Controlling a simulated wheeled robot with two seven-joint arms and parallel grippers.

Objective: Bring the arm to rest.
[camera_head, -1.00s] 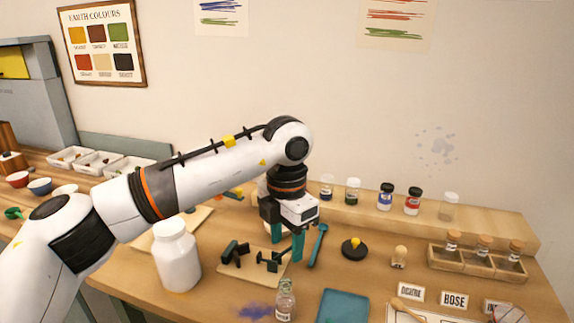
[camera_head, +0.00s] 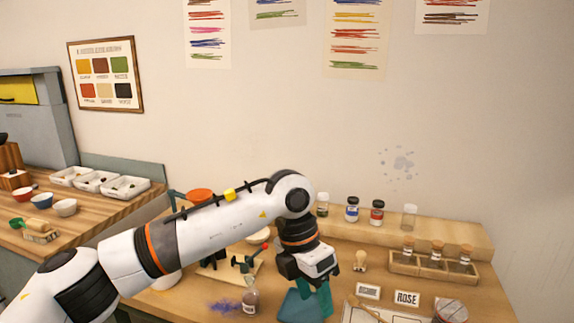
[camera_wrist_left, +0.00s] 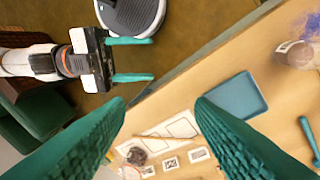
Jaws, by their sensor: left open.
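My left arm comes in from the left in the head view and bends down at the wrist. My left gripper (camera_head: 313,300) points down over the teal tray (camera_head: 292,305), open with nothing between its fingers. In the left wrist view its two teal fingers (camera_wrist_left: 160,105) are spread wide, with the teal tray (camera_wrist_left: 240,97) to the right beyond them. My right gripper (camera_wrist_left: 145,60) shows at the upper left of that view, off the table's edge, its fingers apart and empty. It is not seen in the head view.
A small glass bottle (camera_head: 250,300) stands left of the tray, by a blue powder patch (camera_head: 222,307). A wooden rack of corked vials (camera_head: 432,265), name cards (camera_head: 407,299) and a wooden knob (camera_head: 360,260) are to the right. Jars (camera_head: 352,210) line the back ledge.

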